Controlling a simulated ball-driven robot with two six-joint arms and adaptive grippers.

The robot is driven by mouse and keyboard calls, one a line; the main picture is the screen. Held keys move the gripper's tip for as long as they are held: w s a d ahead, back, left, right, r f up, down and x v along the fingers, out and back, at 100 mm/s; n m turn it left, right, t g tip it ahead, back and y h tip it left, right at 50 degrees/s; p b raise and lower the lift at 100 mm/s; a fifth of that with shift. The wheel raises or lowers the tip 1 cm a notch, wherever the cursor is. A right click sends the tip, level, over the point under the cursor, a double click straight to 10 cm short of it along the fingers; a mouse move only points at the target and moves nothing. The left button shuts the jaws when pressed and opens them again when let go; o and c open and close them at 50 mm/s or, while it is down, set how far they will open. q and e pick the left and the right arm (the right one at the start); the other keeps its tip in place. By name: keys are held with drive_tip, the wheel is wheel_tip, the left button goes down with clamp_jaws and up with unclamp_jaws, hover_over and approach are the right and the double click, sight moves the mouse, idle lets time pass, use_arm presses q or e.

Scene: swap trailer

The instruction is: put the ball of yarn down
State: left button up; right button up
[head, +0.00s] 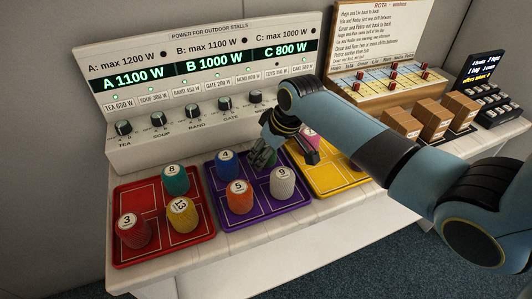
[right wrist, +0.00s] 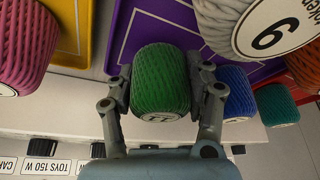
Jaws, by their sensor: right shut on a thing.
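My right gripper (head: 281,148) is shut on a green ball of yarn (head: 264,158). In the right wrist view the ball (right wrist: 160,85) sits between both fingers, with a white number label low on its side. It is at the back right of the purple tray (head: 240,223), partly hidden by the gripper in the head view. I cannot tell whether it touches the tray. Blue yarn 4 (head: 228,164), orange yarn 5 (head: 240,194) and white yarn 9 (head: 283,182) stand on the same tray. My left gripper is not in view.
A red tray (head: 150,197) at the left holds several yarn balls. A yellow tray (head: 335,185) at the right holds pink yarn (head: 309,138). A power panel (head: 205,85) stands behind. Cardboard boxes (head: 435,118) and a rota board (head: 373,45) are farther right.

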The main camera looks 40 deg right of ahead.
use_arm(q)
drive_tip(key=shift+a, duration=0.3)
use_arm(e)
drive_tip(key=shift+f, duration=0.15)
drive_tip(key=o, duration=1.1)
drive_tip(key=shift+f, duration=0.15)
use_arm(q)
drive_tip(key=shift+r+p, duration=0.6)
use_arm(e)
drive_tip(key=v, duration=1.2)
